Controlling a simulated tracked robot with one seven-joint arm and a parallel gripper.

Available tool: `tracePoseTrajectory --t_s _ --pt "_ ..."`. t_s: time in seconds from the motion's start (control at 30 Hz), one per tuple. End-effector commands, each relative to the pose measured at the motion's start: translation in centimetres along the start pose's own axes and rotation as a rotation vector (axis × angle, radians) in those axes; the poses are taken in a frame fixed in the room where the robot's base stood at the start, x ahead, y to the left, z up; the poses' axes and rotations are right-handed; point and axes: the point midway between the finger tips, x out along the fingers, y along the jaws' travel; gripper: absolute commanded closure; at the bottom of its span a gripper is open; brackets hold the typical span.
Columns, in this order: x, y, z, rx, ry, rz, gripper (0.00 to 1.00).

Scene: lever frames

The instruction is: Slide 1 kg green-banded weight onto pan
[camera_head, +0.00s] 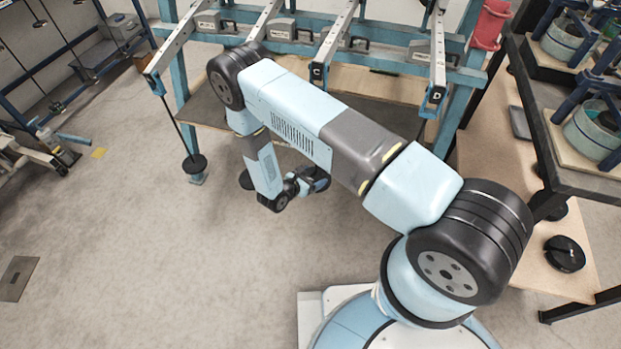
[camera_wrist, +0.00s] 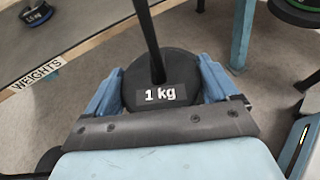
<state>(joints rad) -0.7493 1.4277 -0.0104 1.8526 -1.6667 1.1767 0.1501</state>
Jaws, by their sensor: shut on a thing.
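In the wrist view my gripper (camera_wrist: 158,72) is shut on a round black weight marked "1 kg" (camera_wrist: 160,97), with a blue finger on each side. No green band shows on the visible part of this weight. A dark rod (camera_wrist: 148,35) runs down to the weight's middle; I cannot tell whether it sits in a slot or what hangs below.
A dark disc with a green edge (camera_wrist: 298,10) is at the wrist view's upper right. A small weight (camera_wrist: 35,14) lies on a shelf labelled "WEIGHTS" (camera_wrist: 37,73). A blue post (camera_wrist: 243,35) stands behind the weight. Another black disc (camera_head: 193,163) hangs at the left.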

Motion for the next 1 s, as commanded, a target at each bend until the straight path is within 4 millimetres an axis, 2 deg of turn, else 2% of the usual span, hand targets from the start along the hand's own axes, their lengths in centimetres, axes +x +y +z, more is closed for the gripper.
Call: tracePoseTrajectory --t_s 1.0 --pt "0.77 0.05 0.40 0.001 -0.002 0.000 0.73"
